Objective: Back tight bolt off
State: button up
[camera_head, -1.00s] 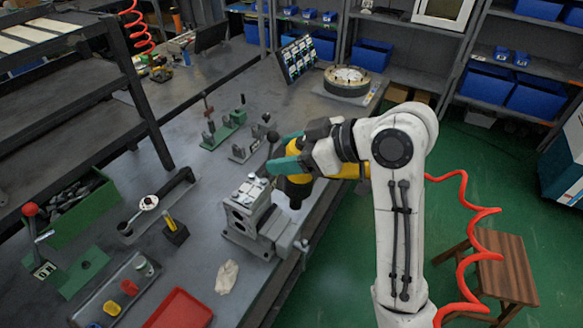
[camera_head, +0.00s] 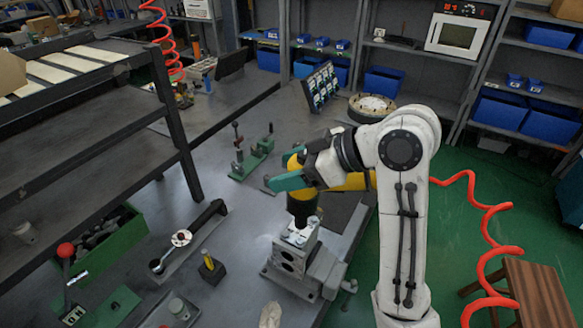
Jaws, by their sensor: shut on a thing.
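My gripper (camera_head: 288,182) has teal fingers and is shut on a yellow and black power driver (camera_head: 300,206), held with its black nose pointing down. The grey valve block (camera_head: 288,262) stands on the bench below it, in a vise-like holder (camera_head: 325,275). Silver bolt heads (camera_head: 297,239) show on the block's top face. The driver's nose is over the far part of that top. I cannot tell whether it touches a bolt, and which bolt is the tight one does not show. The far bolts are hidden behind the nose.
A long-handled wrench (camera_head: 188,238) and a small black block with a yellow piece (camera_head: 210,266) lie left of the valve block. A green clamp fixture (camera_head: 252,155) stands behind. A dark rack (camera_head: 95,130) rises at left. Green floor lies to the right.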

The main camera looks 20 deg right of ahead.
aim_at(291, 197)
jog(key=shift+r, duration=0.2)
jog(key=shift+f+b, duration=1.4)
jog(key=shift+f, duration=1)
jog(key=shift+p, duration=0.5)
jog(key=shift+f+b, duration=0.5)
jog(key=shift+f, duration=0.45)
jog(key=shift+r+p, duration=0.1)
jog(key=shift+p, duration=0.2)
dwell(0.6)
jog(key=shift+s+f, duration=0.1)
jog(key=shift+f, duration=0.35)
dwell(2.6)
